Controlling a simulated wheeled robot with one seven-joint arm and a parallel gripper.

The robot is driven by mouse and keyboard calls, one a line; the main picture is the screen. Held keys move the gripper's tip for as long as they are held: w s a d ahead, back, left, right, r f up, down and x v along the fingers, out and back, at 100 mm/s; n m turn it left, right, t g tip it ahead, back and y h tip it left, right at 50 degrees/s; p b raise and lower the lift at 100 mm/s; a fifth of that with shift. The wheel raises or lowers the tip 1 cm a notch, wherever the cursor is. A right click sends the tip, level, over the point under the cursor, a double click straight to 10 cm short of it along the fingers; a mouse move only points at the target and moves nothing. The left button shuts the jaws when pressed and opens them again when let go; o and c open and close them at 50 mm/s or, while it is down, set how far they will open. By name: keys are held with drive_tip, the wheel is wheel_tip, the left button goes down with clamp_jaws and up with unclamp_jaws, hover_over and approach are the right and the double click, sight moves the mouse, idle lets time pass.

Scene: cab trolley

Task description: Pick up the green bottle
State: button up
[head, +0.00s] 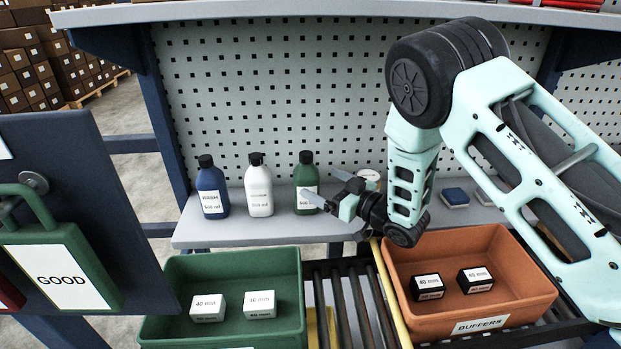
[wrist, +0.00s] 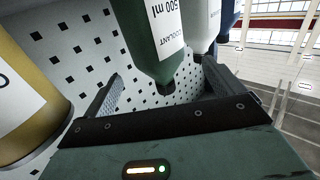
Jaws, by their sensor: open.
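The green bottle (head: 305,173), with a dark cap and white label, stands upright on the grey shelf (head: 240,232), at the right end of a row of three bottles. My gripper (head: 320,184) is open and empty at shelf height, just right of the bottle. One finger overlaps the bottle's edge in the head view. In the wrist view the green bottle (wrist: 147,35) appears upside down, between the open fingers (wrist: 160,75). Whether any finger touches it I cannot tell.
White (head: 258,190) and blue (head: 212,190) bottles stand left of the green one. A yellow can (wrist: 25,110) is close on the gripper's other side. A pegboard (head: 330,100) rises behind. Green (head: 165,300) and orange (head: 440,325) bins sit below.

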sight(306, 175)
drive_tip(key=shift+w+a+r, duration=0.1)
drive_tip(key=shift+w+a, duration=0.2)
drive_tip(key=shift+a, duration=0.2)
drive_tip(key=p+x, duration=0.1)
drive_tip(key=x, duration=0.1)
drive_tip(key=p+x, duration=0.1)
drive_tip(key=f+x, duration=0.1)
drive_tip(key=x, duration=0.1)
drive_tip(key=shift+w+a+p, duration=0.1)
drive_tip(key=shift+w+p, duration=0.25)
drive_tip(key=shift+p, duration=0.05)
drive_tip(key=shift+c, duration=0.2)
drive_tip(key=c, duration=1.1)
drive_tip(key=shift+r, duration=0.1)
drive_tip(key=c, duration=0.3)
drive_tip(key=shift+r, duration=0.2)
